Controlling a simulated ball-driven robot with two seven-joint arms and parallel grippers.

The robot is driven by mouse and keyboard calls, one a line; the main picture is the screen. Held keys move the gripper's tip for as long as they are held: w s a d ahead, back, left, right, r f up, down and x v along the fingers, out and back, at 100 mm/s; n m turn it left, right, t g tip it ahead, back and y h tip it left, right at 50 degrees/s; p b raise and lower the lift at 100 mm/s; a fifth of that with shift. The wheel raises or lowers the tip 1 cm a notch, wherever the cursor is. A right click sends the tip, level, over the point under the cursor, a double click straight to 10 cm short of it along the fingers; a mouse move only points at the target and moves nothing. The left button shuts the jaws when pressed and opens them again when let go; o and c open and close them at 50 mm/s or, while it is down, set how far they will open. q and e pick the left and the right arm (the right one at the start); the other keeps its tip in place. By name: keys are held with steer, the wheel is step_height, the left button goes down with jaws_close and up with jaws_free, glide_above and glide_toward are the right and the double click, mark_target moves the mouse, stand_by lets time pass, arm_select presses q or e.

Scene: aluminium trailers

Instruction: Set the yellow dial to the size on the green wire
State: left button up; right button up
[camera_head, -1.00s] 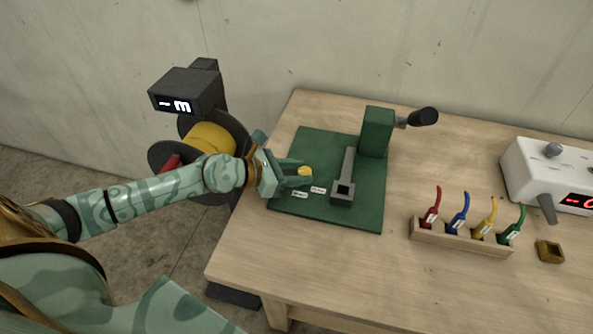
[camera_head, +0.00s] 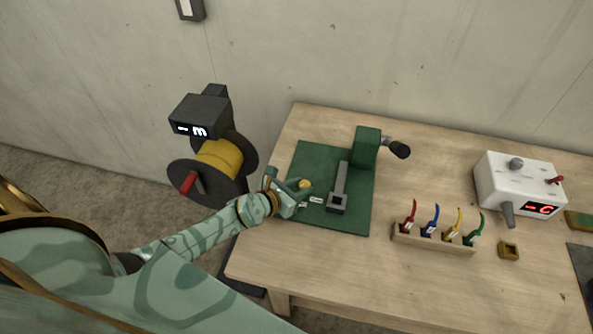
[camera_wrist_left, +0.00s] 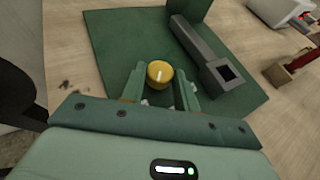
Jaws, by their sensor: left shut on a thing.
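The yellow dial (camera_head: 305,184) sits on the green base plate (camera_head: 355,220), near its left side. My left gripper (camera_head: 299,191) is shut on it. In the left wrist view the dial (camera_wrist_left: 159,73) shows between the fingertips (camera_wrist_left: 161,88). Small white labels (camera_head: 316,200) lie on the plate beside the dial; I cannot read them. The green wire (camera_head: 475,228) stands at the right end of a wooden rack (camera_head: 432,243). Its white tag is too small to read. My right gripper is not in view.
Red, blue and yellow wires share the rack. The plate carries a green block with a black-knobbed lever (camera_head: 399,150) and a grey bar with a square socket (camera_head: 337,202). A white box (camera_head: 515,180) with a red display stands right. A yellow spool (camera_head: 219,160) is left of the table.

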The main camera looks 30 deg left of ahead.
arm_select(q)
steer(key=n+y+p, duration=0.1)
steer(key=p, duration=0.1)
steer(key=n+y+p, duration=0.1)
steer(key=y, duration=0.1)
steer(key=shift+s+d+r+n+t+p, duration=0.1)
steer(key=shift+d+r+n+t+p, duration=0.1)
steer(key=shift+d+n+t+p, duration=0.15)
steer(key=shift+d+f+n+y+p, duration=0.1)
steer(key=shift+n+y+p, duration=0.1)
steer(key=shift+n+y, duration=0.3)
steer(key=shift+d+f+n+y+p, duration=0.15)
steer(key=shift+n+y, duration=0.2)
steer(key=shift+y, duration=0.25)
steer(key=shift+d+n+y, duration=0.1)
steer(key=shift+n+y, duration=0.9)
steer(key=shift+y, duration=0.1)
steer(key=shift+n+g+y, duration=0.45)
steer(key=shift+n+y, duration=0.05)
steer(key=shift+y, duration=0.1)
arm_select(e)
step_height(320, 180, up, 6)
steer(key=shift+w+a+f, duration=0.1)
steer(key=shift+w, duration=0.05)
arm_select(q)
steer(key=o, duration=1)
steer(key=shift+c, duration=0.2)
